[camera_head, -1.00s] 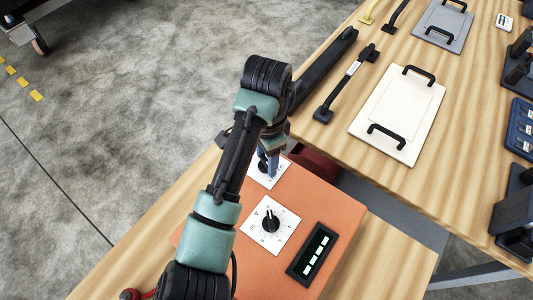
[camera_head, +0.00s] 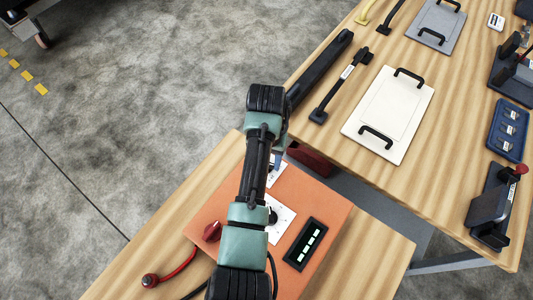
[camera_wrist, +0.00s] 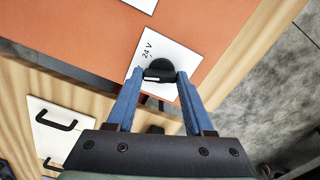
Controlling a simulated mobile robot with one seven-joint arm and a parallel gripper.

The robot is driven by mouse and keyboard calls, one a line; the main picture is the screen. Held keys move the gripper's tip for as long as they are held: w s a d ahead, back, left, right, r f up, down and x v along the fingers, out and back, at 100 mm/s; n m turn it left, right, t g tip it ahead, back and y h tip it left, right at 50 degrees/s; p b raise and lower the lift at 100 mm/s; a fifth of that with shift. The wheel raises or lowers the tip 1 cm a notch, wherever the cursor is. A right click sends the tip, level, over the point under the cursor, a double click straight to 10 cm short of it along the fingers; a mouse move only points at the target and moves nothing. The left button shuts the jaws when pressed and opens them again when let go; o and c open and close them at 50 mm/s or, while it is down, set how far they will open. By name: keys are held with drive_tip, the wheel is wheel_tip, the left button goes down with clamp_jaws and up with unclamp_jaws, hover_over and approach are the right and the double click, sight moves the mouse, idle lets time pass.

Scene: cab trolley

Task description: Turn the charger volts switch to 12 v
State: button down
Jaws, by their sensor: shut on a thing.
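The orange charger box (camera_head: 318,195) sits on the near wooden bench. Its far white dial plate (camera_head: 274,178) is mostly hidden by my arm in the head view. In the wrist view this plate (camera_wrist: 181,60) carries a "24 V" mark and a black switch knob (camera_wrist: 160,67). My gripper (camera_wrist: 160,76) has its two blue fingers on either side of the knob and is shut on it. A pale mark shows on the knob's near edge; which setting it points to I cannot tell. My gripper (camera_head: 276,160) is partly hidden in the head view.
A second dial plate (camera_head: 284,220) and a black panel with lit bars (camera_head: 306,244) are on the box, close to my arm. A red knob (camera_head: 212,231) and red-ended cable (camera_head: 150,280) lie left. Another bench (camera_head: 440,115) holds handled panels.

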drive_tip(key=shift+r+n+p, duration=0.1)
drive_tip(key=shift+n+p, duration=0.35)
drive_tip(key=shift+n, duration=0.35)
drive_tip(key=shift+w, duration=0.1)
drive_tip(key=shift+c, duration=1.4)
unclamp_jaws()
wheel_tip(320, 180, up, 13)
drive_tip(key=p, duration=0.3)
